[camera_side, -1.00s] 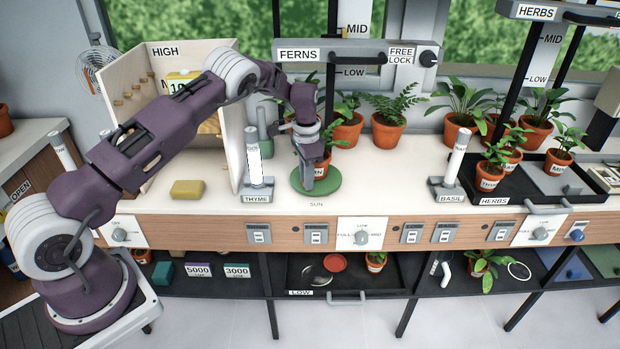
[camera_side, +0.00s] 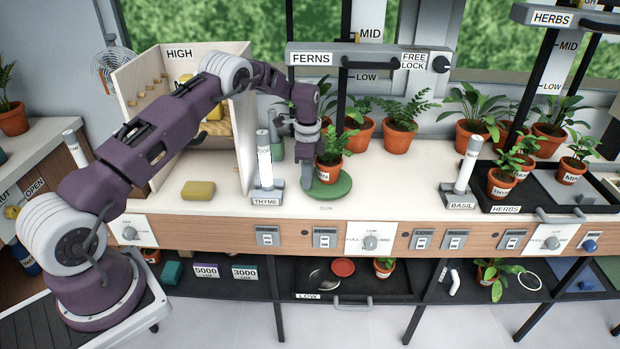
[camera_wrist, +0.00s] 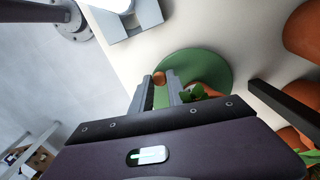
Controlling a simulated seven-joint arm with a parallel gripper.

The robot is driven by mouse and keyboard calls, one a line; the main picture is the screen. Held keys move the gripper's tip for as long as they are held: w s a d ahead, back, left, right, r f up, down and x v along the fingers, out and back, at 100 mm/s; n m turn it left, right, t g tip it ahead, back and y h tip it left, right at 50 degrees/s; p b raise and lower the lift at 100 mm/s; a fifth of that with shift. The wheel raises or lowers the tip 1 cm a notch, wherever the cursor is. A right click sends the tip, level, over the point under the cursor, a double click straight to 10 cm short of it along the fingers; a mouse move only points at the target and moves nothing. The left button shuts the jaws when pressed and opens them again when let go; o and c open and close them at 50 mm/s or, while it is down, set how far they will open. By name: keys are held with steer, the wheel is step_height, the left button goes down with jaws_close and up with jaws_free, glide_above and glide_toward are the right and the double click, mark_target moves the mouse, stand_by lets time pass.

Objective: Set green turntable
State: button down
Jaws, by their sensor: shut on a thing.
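The green turntable (camera_side: 340,191) is a round disc on the white bench top, above the "SUN" mark. A labelled potted plant (camera_side: 328,168) stands on it, just right of my gripper (camera_side: 307,187). My gripper points down at the turntable's left edge. In the wrist view, the green disc (camera_wrist: 208,62) lies below my gripper (camera_wrist: 159,84), and a small orange-brown knob (camera_wrist: 158,77) shows between the fingertips at the disc's left edge. The fingers are shut on this knob. The plant's pot and leaves (camera_wrist: 193,93) are partly hidden behind the right finger.
The THYME stand (camera_side: 266,190) is close left of my gripper. A yellow sponge (camera_side: 198,190) lies farther left, beside an open-fronted wooden box (camera_side: 150,95). Several potted plants stand behind, under the FERNS bar (camera_side: 315,58). Bench to the right is clear up to the BASIL stand (camera_side: 462,195).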

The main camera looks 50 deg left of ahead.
steer(key=shift+w+a+m, duration=0.15)
steer(key=shift+a+m, duration=0.35)
steer(key=shift+m, duration=0.4)
steer(key=shift+w+a+m, duration=0.1)
steer(key=shift+a+m, duration=0.4)
steer(key=shift+m, duration=0.4)
steer(key=shift+a+m, duration=0.15)
steer(key=shift+m, duration=0.15)
steer(key=c, duration=1.6)
jaws_free()
steer(key=shift+w, duration=0.1)
step_height(320, 180, up, 7)
steer(key=shift+r, duration=0.1)
